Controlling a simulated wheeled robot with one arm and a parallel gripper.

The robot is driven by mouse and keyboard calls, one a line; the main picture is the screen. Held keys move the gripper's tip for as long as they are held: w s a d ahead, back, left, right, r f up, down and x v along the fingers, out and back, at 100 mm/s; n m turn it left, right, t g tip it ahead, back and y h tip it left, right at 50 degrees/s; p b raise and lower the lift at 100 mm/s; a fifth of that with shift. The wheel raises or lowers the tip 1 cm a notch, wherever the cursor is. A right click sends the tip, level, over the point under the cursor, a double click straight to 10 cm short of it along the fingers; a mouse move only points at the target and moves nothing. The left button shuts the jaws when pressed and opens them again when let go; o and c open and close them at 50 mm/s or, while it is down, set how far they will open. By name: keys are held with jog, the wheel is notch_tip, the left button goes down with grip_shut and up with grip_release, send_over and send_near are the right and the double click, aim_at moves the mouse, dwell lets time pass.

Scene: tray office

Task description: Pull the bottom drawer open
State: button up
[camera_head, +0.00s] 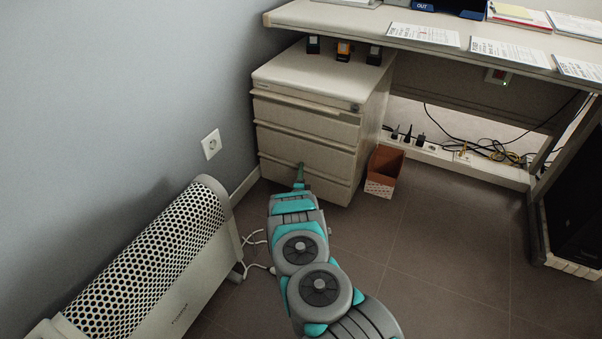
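The beige drawer cabinet (312,76) stands under the desk's left end with three stacked drawers in its front. The bottom drawer (333,190) is the lowest front, near the floor, and looks flush with the fronts above. My gripper (300,168) is small in the view, in front of the cabinet at the upper edge of the bottom drawer. My arm hides part of that drawer's front. I cannot tell whether the fingers touch the drawer's edge or whether they are open or shut.
A white heater (150,262) stands along the wall at the left of my arm. A small brown bin (384,168) stands right of the cabinet. Cables and sockets lie under the desk (440,46). The tiled floor (440,250) at the right is clear.

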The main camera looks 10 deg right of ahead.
grip_shut()
dwell(0.3)
jog(key=shift+f, duration=0.1)
dwell(1.1)
